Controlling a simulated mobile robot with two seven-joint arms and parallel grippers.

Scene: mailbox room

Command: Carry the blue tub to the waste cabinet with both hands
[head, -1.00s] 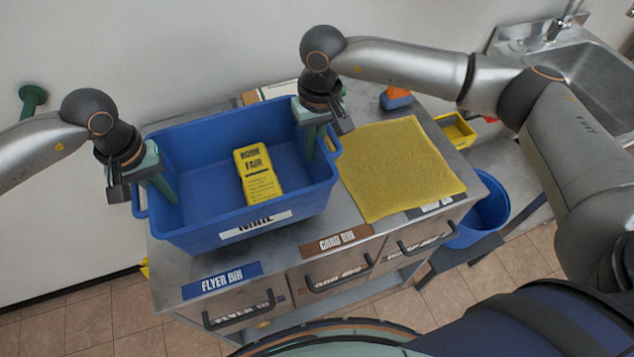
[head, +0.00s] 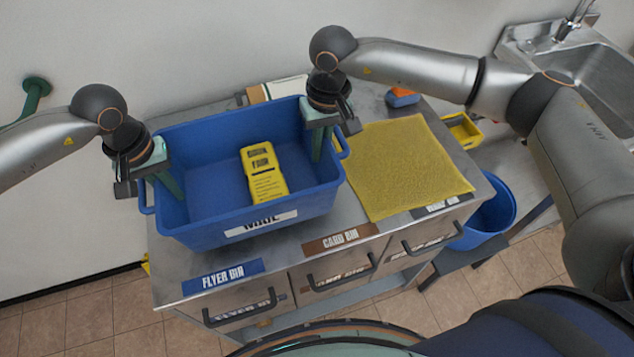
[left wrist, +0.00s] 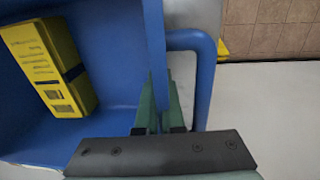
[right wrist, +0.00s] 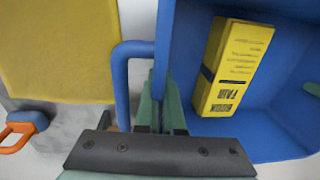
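The blue tub (head: 215,235) with a white label is over the left part of a metal-topped cabinet (head: 290,240); whether it touches the top is unclear. A yellow "Book Fair" box (head: 264,174) lies inside, also seen in the left wrist view (left wrist: 45,65) and right wrist view (right wrist: 232,68). My left gripper (head: 165,180) is shut on the tub's left wall, its fingers straddling it by the handle (left wrist: 205,80). My right gripper (head: 320,140) is shut on the right wall the same way, by the other handle (right wrist: 122,85). I cannot identify a waste cabinet.
A yellow mat (head: 405,165) lies right of the tub. An orange-and-blue item (head: 402,97) and a flat box (head: 275,89) are behind. A yellow tray (head: 462,130), a blue bucket (head: 492,215) and a sink (head: 575,70) are at right. Tiled floor shows in front.

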